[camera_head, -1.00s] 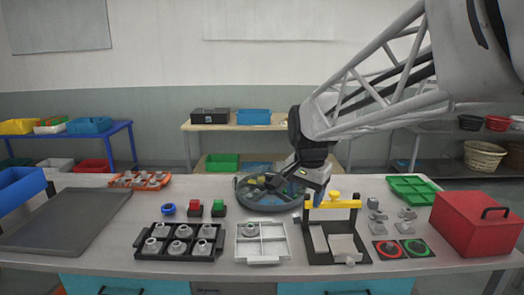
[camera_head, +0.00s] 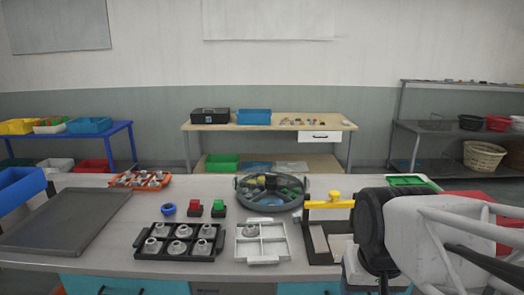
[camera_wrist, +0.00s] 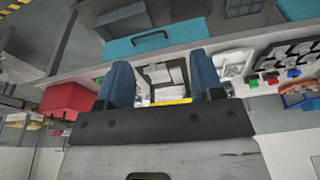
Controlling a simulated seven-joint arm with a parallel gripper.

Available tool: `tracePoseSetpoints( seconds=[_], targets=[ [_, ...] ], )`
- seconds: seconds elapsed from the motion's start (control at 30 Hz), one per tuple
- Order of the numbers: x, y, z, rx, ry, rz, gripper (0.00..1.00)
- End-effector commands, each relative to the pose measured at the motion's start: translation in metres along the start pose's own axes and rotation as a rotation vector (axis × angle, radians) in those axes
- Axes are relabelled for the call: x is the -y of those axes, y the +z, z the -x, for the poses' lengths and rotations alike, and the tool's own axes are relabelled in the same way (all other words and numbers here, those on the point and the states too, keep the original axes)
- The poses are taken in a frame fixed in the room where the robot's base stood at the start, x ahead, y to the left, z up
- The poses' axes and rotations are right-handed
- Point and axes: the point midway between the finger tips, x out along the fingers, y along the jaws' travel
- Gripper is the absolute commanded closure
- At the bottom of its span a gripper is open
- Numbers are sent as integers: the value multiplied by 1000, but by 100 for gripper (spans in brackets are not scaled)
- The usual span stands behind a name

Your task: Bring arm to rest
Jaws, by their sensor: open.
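My arm (camera_head: 440,240) folds down over the right front of the workbench (camera_head: 110,252) in the head view. My gripper's fingers are not visible there. In the wrist view my gripper (camera_wrist: 162,82) has two blue fingers spread wide apart, with nothing held between them. The bench's front edge and the black stand with a yellow bar appear beyond and between the fingers. In the head view this yellow-topped stand (camera_head: 330,204) is partly hidden by my arm. The round dark tank (camera_head: 240,197) stands clear of the arm at the back middle of the bench.
A black tray (camera_head: 178,258) holds several metal parts. A white divided tray (camera_head: 262,262) holds one part. Red and green buttons and a blue ring stand behind. A flat grey tray (camera_head: 65,222) lies left. The red box (camera_wrist: 68,98) shows in the wrist view.

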Motion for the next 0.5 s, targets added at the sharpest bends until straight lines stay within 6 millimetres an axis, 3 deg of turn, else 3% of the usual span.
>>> tracePoseSetpoints(
  seconds=[0.2,0.5],
  targets=[
    [-7,27,-7,-10,3,58,39],
    [-8,32,-9,-11,4,72,39]
  ],
)
